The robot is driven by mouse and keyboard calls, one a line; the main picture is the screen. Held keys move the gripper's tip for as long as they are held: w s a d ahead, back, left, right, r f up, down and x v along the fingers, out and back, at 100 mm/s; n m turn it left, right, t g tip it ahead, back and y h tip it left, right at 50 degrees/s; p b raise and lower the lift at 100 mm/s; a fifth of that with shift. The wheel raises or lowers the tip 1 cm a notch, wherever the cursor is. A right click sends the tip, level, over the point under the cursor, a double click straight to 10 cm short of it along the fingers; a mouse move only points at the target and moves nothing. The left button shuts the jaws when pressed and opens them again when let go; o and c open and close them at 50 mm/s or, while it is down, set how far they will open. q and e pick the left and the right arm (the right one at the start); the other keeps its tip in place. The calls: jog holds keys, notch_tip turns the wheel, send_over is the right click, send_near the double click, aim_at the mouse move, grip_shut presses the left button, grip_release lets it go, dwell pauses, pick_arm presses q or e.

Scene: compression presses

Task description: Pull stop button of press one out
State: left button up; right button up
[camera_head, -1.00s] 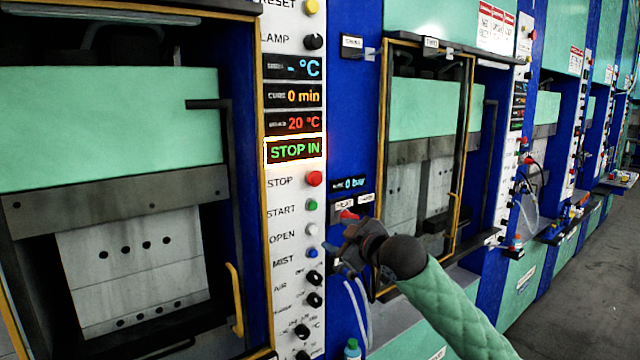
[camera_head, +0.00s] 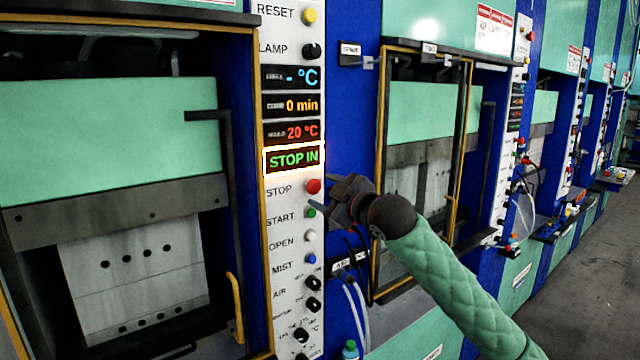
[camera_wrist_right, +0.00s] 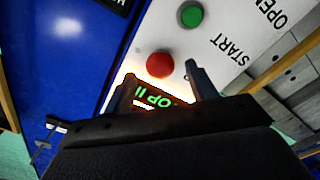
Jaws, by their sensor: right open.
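The red STOP button (camera_head: 314,187) sits on the white control panel of the near press, below a lit display (camera_head: 293,157) reading STOP IN. My right gripper (camera_head: 336,194) is just to the right of the button in the head view. In the right wrist view the red button (camera_wrist_right: 159,65) lies just beyond the fingertips of the open right gripper (camera_wrist_right: 160,82), roughly between them. The fingers look apart from the button. Nothing is held. My left gripper is out of view.
Below STOP are the green START button (camera_head: 310,212), white OPEN button (camera_head: 310,236) and blue MIST button (camera_head: 311,258), close to my gripper. A yellow RESET button (camera_head: 310,16) is at the top. A blue post (camera_head: 350,110) and another press stand to the right.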

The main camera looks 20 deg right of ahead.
jog(key=shift+p+x, duration=0.45)
jog(key=shift+x, duration=0.75)
